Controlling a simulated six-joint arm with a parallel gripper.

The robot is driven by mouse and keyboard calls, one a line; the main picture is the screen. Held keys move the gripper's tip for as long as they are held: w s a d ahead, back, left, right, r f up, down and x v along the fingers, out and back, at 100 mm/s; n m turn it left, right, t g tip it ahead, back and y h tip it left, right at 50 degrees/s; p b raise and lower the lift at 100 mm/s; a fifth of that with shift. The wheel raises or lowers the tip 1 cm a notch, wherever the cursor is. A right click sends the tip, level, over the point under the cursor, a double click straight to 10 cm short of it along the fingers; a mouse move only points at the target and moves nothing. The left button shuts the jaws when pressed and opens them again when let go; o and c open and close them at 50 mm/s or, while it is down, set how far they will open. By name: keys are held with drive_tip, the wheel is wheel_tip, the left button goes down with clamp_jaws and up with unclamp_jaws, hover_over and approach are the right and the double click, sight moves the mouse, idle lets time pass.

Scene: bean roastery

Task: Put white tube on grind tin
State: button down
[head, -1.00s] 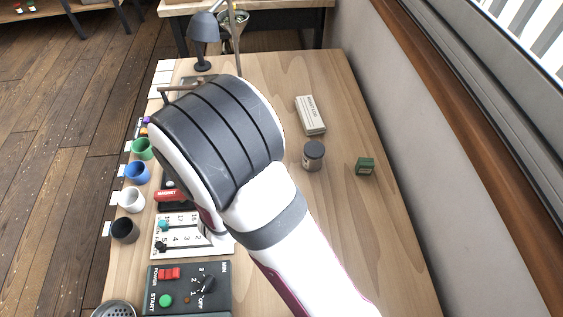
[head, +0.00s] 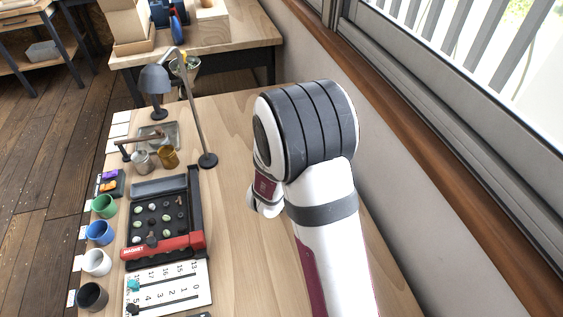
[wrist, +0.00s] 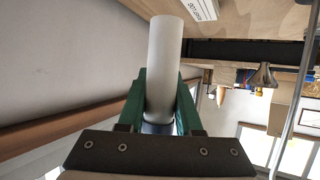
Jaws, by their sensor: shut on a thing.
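My gripper (wrist: 160,98) shows in the wrist view with its two green fingers shut on a white tube (wrist: 165,48). The tube sticks out beyond the fingertips, and its lower end is between the fingers. In the head view my arm hides the gripper and the tube. I cannot make out a grind tin for certain. A silver tin (head: 142,161) and a brass tin (head: 168,156) stand by the lamp, with no readable label. The grey tin seen earlier on the right of the table is out of sight now.
Green, blue, white and black cups line the left edge, including the blue cup (head: 99,233). A desk lamp (head: 155,80) stands at the back. The wall and window bound the right side.

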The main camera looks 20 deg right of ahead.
drive_tip(key=f, duration=0.3)
drive_tip(key=a+f, duration=0.1)
drive_tip(key=f, duration=0.1)
drive_tip(key=shift+w, duration=0.4)
drive_tip(key=shift+f, duration=0.1)
drive_tip(key=c, duration=0.6)
unclamp_jaws()
